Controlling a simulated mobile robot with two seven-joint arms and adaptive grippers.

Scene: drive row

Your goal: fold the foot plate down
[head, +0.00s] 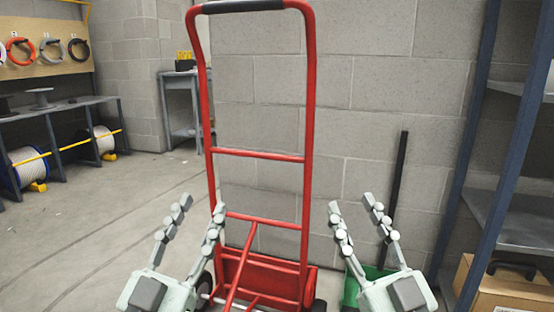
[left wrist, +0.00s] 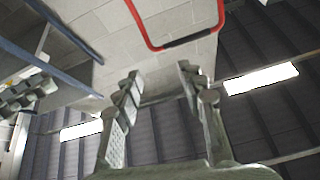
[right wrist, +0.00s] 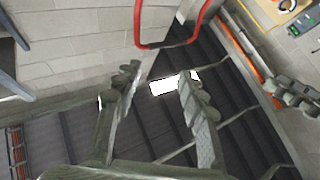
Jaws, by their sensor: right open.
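A red hand truck (head: 308,130) with a black grip on its top bar stands upright in front of the block wall in the head view. A red foot plate (head: 285,274) shows low behind the frame's lower bars and looks folded up; its lower edge is partly hidden. My left gripper (head: 201,206) is open and empty, in front of the truck's left side. My right gripper (head: 352,206) is open and empty, to the right of the frame. Both point upward, apart from the plate. The truck's handle also shows in the left wrist view (left wrist: 148,30) and right wrist view (right wrist: 137,22).
A blue-framed shelf (head: 492,170) with a cardboard box (head: 500,288) is at the right. A bench (head: 75,104) with cable reels is at the left. Floor (head: 120,215) left of the truck is clear.

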